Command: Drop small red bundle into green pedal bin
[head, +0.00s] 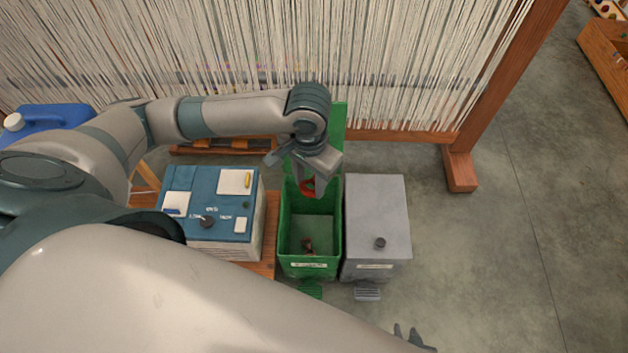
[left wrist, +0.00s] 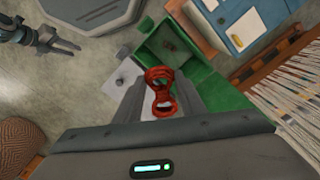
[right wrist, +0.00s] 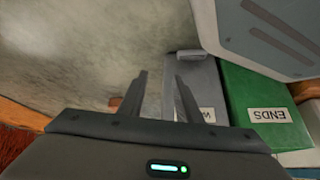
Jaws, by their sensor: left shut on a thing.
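The small red bundle (head: 307,188) is a twisted skein. It also shows in the left wrist view (left wrist: 162,91), pinched between the fingers. My left gripper (head: 311,181) is shut on it and hangs over the back part of the green pedal bin (head: 284,235). The bin's lid stands up behind it, and a small dark brownish thing lies on its floor. In the right wrist view the bin's front carries an "ENDS" label (right wrist: 268,115). My right gripper (right wrist: 161,75) is open and empty; its fingertips show at the bottom of the head view (head: 412,338).
A closed grey pedal bin (head: 375,215) stands right beside the green one. A blue-topped box (head: 190,185) is on the left on a wooden stand. A loom with hanging pale threads (head: 400,60) rises behind.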

